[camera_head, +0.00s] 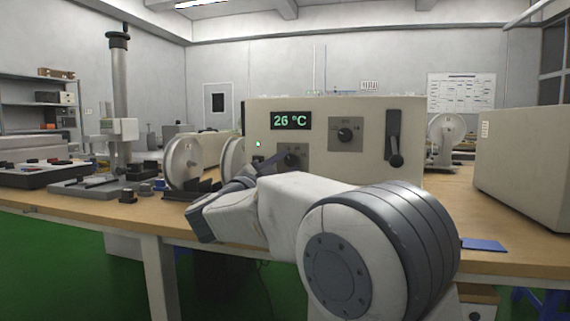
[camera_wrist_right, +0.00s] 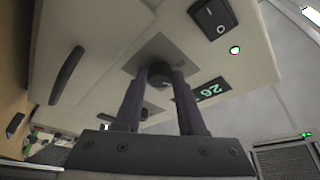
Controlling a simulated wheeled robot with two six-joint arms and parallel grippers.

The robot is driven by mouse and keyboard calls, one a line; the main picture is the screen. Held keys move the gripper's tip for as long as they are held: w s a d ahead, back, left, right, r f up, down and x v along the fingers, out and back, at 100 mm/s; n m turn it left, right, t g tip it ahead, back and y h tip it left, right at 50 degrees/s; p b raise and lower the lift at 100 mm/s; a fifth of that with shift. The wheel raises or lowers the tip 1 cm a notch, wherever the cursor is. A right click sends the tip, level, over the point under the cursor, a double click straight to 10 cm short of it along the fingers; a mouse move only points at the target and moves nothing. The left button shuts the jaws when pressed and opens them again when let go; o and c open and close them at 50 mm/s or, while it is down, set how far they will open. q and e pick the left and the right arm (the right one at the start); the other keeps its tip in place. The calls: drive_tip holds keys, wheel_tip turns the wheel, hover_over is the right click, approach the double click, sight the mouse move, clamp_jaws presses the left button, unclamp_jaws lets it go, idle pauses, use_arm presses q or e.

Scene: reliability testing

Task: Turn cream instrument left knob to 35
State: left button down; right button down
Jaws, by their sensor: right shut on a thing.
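The cream instrument (camera_head: 370,112) stands on the table with its front towards me; its green display (camera_head: 291,120) reads 26 °C. Its left knob (camera_head: 291,159) is dark and sits on a grey plate below the display, partly covered by my right gripper (camera_head: 270,169). In the right wrist view the knob (camera_wrist_right: 157,78) is between the two dark fingers of my right gripper (camera_wrist_right: 162,82), which is shut on it. The knob's pointer and scale cannot be read. My left gripper is not in view.
A second knob (camera_head: 345,134) is up and right on the same front, with a dark lever (camera_head: 394,142) further right. White reels (camera_head: 184,162) stand to the left, a cream box (camera_head: 525,150) to the right. A blue pad (camera_head: 484,244) lies on the table (camera_head: 489,205).

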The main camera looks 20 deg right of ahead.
drive_tip(key=shift+a+m+g, duration=0.1)
drive_tip(key=shift+m+g, duration=0.2)
drive_tip(key=shift+m, duration=0.4)
drive_tip(key=c, duration=0.5)
unclamp_jaws()
drive_tip(key=p+v, duration=0.3)
drive_tip(key=v, duration=0.7)
drive_tip(key=shift+a, duration=0.2)
